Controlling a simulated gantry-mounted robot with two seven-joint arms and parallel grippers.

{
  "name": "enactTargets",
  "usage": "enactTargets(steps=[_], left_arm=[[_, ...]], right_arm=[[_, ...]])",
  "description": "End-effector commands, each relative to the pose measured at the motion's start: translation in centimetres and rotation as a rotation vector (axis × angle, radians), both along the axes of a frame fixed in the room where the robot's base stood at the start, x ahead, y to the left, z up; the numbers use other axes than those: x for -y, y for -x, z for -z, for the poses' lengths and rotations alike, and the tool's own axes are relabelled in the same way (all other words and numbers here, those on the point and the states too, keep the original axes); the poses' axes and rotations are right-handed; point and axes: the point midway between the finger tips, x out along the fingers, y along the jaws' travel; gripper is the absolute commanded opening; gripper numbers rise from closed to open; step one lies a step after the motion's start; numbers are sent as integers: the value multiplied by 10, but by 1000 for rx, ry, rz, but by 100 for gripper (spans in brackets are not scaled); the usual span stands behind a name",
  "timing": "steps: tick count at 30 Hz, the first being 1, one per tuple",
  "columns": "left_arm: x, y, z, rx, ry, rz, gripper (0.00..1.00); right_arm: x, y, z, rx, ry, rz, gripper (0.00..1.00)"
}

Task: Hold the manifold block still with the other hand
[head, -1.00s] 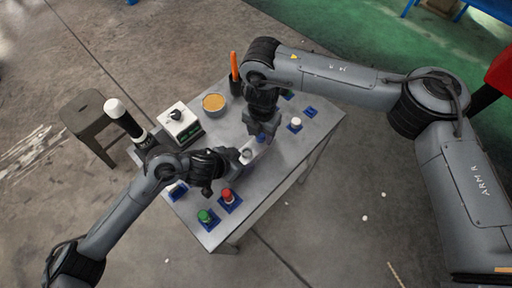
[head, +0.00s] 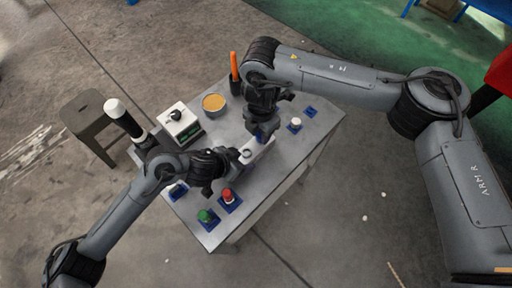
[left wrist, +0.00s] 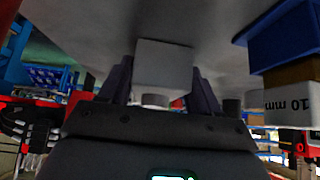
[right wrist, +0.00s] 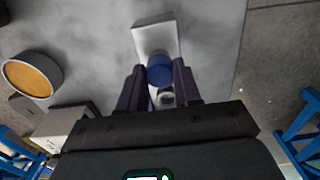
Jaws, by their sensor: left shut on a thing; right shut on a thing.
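The manifold block is a pale grey block (head: 246,157) over the table's middle in the head view, partly hidden by both grippers. My left gripper (head: 229,158) is shut on its near end. In the left wrist view the block (left wrist: 164,62) sits between the two fingers of the left gripper (left wrist: 162,92). My right gripper (head: 262,138) points down over the block's other end. In the right wrist view the right gripper (right wrist: 158,80) is shut on a blue round part (right wrist: 160,70), which overlaps the pale block (right wrist: 153,38). Whether the blue part is seated is hidden.
The grey table (head: 285,165) also carries a red-topped part (head: 227,195), a green-topped part (head: 205,215) and a white-topped part (head: 295,123), on blue bases. An orange-filled bowl (head: 213,103) and a white box (head: 180,123) stand at the back. The front right of the table is clear.

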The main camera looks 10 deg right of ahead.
Motion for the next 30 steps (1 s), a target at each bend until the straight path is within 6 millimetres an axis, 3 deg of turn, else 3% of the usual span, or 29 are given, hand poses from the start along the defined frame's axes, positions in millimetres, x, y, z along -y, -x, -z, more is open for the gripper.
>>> enactTargets(steps=[20,30], left_arm=[[-1,0,1,-1,-2,-1,22],[-1,0,1,-1,-2,-1,22]], right_arm=[[0,0,-2,1,-1,-22,0],[0,0,-3,1,-1,-375,0]])
